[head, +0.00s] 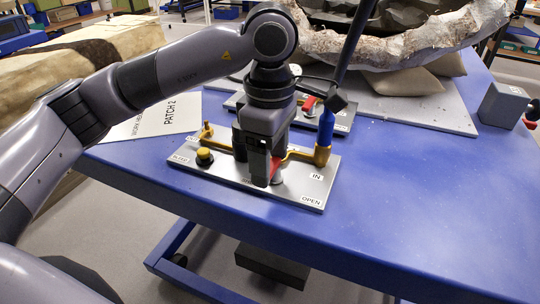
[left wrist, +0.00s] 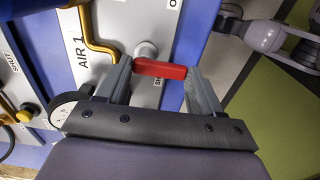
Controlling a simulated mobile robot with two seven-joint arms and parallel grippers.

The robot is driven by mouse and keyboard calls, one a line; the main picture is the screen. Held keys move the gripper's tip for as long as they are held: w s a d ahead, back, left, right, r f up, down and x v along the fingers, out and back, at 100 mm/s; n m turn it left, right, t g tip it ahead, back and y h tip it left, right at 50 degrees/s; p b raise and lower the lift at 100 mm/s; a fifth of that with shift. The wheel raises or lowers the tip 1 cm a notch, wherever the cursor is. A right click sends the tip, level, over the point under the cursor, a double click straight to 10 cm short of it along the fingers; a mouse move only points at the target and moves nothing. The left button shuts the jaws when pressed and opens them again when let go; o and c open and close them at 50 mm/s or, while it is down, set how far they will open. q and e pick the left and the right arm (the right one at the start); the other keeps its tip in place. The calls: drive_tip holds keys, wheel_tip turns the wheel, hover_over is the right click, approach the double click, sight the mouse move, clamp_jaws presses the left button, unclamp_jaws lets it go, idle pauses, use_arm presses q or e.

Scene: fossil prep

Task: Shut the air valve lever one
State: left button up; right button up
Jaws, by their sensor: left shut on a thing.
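The front valve plate (head: 225,172) is a silver panel lying on the blue table, with brass pipes and IN and OPEN labels on its right side. It also shows in the left wrist view (left wrist: 117,18) with the label AIR 1. Its red lever (left wrist: 160,69) turns on a round silver post (left wrist: 146,50). My left gripper (left wrist: 157,72) has a grey finger on either side of the lever and is shut on it. In the head view my left gripper (head: 267,172) hides most of the lever (head: 274,166). My right gripper is not in view.
A second plate with a red lever (head: 309,103) lies just behind. A blue hose fitting (head: 326,127) stands upright at the front plate's right. A white PATCH 2 sheet (head: 155,116) lies left. A large fossil jacket (head: 420,40) rests behind.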

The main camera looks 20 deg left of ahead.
use_arm(q)
drive_tip(key=shift+r, duration=0.2)
drive_tip(key=o, duration=0.9)
drive_tip(key=shift+o, duration=0.8)
drive_tip(key=shift+f, duration=0.1)
wheel_tip(320, 180, up, 7)
drive_tip(key=shift+r+p, duration=0.1)
drive_tip(key=shift+p, duration=0.2)
drive_tip(key=shift+d, duration=0.1)
